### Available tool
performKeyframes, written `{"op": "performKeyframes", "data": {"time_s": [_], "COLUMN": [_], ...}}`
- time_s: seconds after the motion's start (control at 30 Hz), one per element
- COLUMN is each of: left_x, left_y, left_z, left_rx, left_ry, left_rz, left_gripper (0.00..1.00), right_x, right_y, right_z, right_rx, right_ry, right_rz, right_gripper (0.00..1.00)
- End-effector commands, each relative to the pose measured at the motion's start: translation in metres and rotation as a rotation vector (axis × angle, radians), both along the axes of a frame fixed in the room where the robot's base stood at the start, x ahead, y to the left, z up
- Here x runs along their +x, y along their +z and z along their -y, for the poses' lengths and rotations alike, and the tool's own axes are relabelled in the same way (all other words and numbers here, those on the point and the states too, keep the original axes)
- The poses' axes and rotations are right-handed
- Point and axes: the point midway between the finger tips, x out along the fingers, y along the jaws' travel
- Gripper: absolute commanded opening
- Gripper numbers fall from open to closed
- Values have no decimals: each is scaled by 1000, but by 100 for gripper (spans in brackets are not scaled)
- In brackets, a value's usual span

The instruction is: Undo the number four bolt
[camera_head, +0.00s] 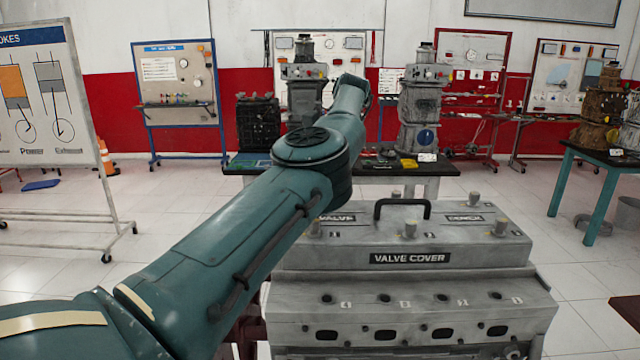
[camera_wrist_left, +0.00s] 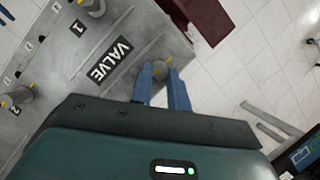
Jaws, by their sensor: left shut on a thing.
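The grey valve cover (camera_head: 450,258) sits on the engine block, with several knob-like bolts on top, such as a front bolt (camera_head: 411,228). My left arm crosses in front of the cover's left side and hides its back left corner; the left gripper itself is hidden in the head view. In the left wrist view, my left gripper (camera_wrist_left: 163,78) has its blue fingers shut around a bolt (camera_wrist_left: 160,69) at the cover's corner, beside the VALVE label (camera_wrist_left: 110,60). No number is readable beside this bolt. Bolts near labels 1 (camera_wrist_left: 93,6) and 2 (camera_wrist_left: 22,92) stand apart. My right gripper is out of view.
A black handle (camera_head: 402,204) rises from the cover. A dark table (camera_head: 440,169) with engine models stands behind. A whiteboard (camera_head: 45,100) is at the left, a teal-legged table (camera_head: 590,190) at the right. Open tiled floor lies between.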

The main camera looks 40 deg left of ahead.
Motion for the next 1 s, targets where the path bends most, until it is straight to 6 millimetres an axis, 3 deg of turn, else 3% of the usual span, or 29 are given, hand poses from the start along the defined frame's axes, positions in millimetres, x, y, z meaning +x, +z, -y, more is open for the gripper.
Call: {"op": "performKeyframes", "data": {"time_s": [0.63, 0.67, 0.9, 1.0], "left_x": [0, 0, 0, 0], "left_y": [0, 0, 0, 0], "left_z": [-1, -1, -1, -1], "left_rx": [2, 2, 1, 1], "left_ry": [52, 52, 52, 52], "left_rz": [2, 2, 0, 0], "left_gripper": [0, 18, 38, 39], "right_x": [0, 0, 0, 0], "right_y": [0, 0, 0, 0], "right_z": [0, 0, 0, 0], "right_rx": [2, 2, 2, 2], "right_ry": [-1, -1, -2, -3], "right_rz": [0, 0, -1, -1], "right_gripper": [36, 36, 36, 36]}}
